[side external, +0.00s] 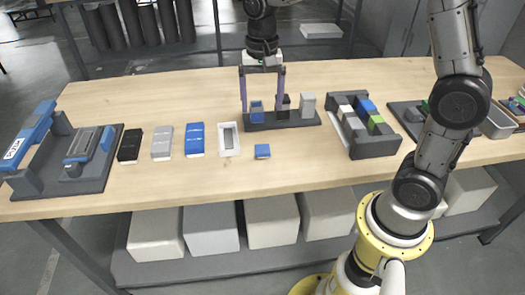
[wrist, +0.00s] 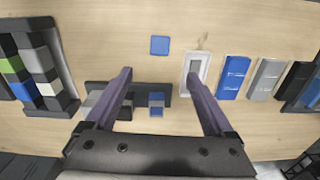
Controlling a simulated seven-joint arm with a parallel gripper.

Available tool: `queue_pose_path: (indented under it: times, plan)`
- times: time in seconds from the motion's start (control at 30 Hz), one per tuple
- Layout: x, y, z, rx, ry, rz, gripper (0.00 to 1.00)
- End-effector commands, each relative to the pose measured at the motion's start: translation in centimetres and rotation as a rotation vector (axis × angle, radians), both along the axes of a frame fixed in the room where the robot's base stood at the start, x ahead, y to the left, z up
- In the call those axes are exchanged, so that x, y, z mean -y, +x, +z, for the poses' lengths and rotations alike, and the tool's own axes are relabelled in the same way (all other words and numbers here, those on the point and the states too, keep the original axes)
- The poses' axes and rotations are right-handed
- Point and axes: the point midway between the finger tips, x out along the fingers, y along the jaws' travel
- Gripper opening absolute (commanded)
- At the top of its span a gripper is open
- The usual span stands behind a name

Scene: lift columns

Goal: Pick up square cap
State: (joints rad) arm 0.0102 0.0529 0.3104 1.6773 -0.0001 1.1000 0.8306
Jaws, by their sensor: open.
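A small blue square piece (side external: 262,151), the likeliest square cap, lies flat on the bare table in front of a dark rack (side external: 296,120). It also shows in the wrist view (wrist: 160,45), beyond the fingertips. The rack holds a blue block (side external: 256,108), a dark block and a light grey block (side external: 307,104). My gripper (side external: 261,108) is open, with its purple fingers pointing down over the left part of the rack. Nothing is visibly held. In the wrist view, my gripper (wrist: 159,76) is spread wide, and the blue piece is clear of both fingers. The fingers partly hide the rack.
A white frame with a grey slot (side external: 219,140) stands left of the blue piece, then blue (side external: 195,140), grey (side external: 162,143) and black boxes (side external: 130,145). A dark tray of coloured cubes (side external: 372,148) is on the right. The table's front strip is clear.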

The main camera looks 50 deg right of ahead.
Motion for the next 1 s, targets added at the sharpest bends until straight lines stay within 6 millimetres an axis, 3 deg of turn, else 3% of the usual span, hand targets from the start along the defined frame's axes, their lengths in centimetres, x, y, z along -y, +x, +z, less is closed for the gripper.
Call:
queue_pose_path:
  times: [0.4, 0.67, 1.0]
  plan:
    - [-0.1, -0.1, -6.8, -0.006, 0.000, 0.005, 0.88]
    - [-0.2, -0.1, -8.7, -0.001, 0.000, 0.005, 0.88]
    - [-0.4, -0.5, -13.1, -0.004, 0.000, 0.005, 0.88]
